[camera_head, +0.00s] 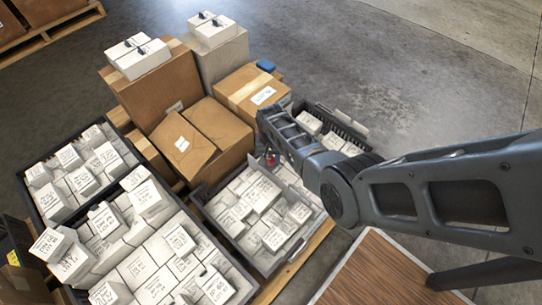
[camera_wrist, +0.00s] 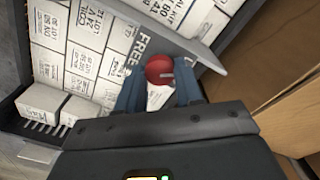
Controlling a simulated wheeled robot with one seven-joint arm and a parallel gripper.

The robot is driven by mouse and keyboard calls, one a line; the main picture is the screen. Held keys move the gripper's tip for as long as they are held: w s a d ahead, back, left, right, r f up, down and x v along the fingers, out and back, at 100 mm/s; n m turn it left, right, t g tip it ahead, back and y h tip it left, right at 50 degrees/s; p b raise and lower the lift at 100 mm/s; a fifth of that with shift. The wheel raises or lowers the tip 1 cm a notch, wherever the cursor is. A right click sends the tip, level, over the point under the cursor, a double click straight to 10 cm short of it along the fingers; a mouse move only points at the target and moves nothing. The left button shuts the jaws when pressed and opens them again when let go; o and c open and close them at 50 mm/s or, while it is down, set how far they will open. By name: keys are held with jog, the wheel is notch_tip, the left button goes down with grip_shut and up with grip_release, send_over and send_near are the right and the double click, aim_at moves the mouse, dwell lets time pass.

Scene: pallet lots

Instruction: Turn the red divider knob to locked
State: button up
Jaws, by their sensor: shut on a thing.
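The red divider knob (camera_wrist: 159,69) sits at the grey divider in the wrist view, beside the printed word "FREE". A small pale mark shows on its face. My gripper (camera_wrist: 160,90) is shut on the knob, with one blue-grey finger on each side of it. In the head view a small red spot of the knob (camera_head: 271,158) shows just below my gripper (camera_head: 268,150), whose fingers are mostly hidden by the wrist. The divider (camera_wrist: 190,45) runs across the crate of white boxes. Any "locked" marking is hidden or out of view.
Brown cartons (camera_head: 217,130) stand close behind and left of my gripper. Grey crates of white labelled boxes (camera_head: 160,255) fill the left and front. A wood-topped surface (camera_head: 375,275) is at the lower right. Open concrete floor lies at the back right.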

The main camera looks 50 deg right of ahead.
aim_at(271, 159)
jog(key=shift+m, duration=0.9)
jog(key=o, duration=1)
jog(key=shift+o, duration=0.2)
notch_tip(271, 159, up, 8)
jog(key=p, duration=0.4)
jog(key=shift+f, duration=0.1)
